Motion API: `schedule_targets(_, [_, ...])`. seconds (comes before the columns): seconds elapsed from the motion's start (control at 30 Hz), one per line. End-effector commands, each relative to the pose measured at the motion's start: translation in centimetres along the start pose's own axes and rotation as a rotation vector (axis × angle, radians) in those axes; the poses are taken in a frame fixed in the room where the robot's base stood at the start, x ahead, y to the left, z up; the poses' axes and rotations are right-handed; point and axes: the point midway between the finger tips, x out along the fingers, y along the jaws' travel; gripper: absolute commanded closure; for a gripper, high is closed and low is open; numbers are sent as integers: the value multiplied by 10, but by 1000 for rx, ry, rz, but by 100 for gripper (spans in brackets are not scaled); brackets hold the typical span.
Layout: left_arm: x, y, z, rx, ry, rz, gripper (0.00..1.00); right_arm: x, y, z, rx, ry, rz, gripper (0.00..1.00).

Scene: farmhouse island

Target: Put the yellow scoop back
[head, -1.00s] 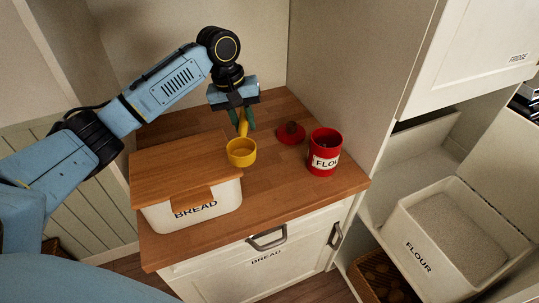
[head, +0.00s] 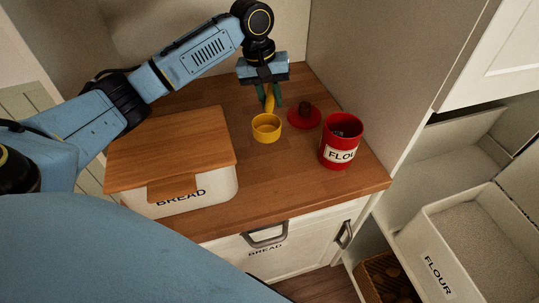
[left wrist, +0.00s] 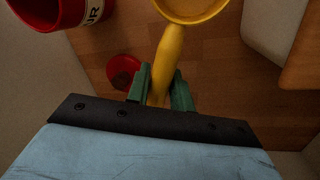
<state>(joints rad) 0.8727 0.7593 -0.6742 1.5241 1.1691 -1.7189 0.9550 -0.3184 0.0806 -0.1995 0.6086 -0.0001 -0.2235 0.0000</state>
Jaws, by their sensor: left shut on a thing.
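The yellow scoop (head: 266,128) is a round cup with a handle, seen over the wooden counter left of the red canister. My left gripper (head: 269,98) is shut on the scoop's handle. In the left wrist view, the green fingertips (left wrist: 161,88) pinch the yellow handle (left wrist: 168,60), and the cup lies beyond them at the top edge. The red flour canister (head: 341,142) stands open on the counter, with something dark inside. Its red lid (head: 304,116) lies flat behind it, knob up. My right gripper is not in view.
A white bread box (head: 205,192) with a wooden lid (head: 170,142) stands at the counter's left. A large flour bin (head: 484,240) sits in an open pull-out at the right. Walls close off the counter's back and right. The front strip of counter (head: 290,190) is clear.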

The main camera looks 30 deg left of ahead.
Motion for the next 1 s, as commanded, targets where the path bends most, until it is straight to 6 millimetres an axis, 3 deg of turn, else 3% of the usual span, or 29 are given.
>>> schedule_targets(0.23, [32, -7, 0, -2, -1, -1, 100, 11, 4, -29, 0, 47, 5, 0])
schedule_targets(0.73, [98, -20, 0, -1, 0, 0, 100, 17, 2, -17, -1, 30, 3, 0])
schedule_targets(1.0, [105, -22, -1, 0, 2, 1, 100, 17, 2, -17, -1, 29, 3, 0])
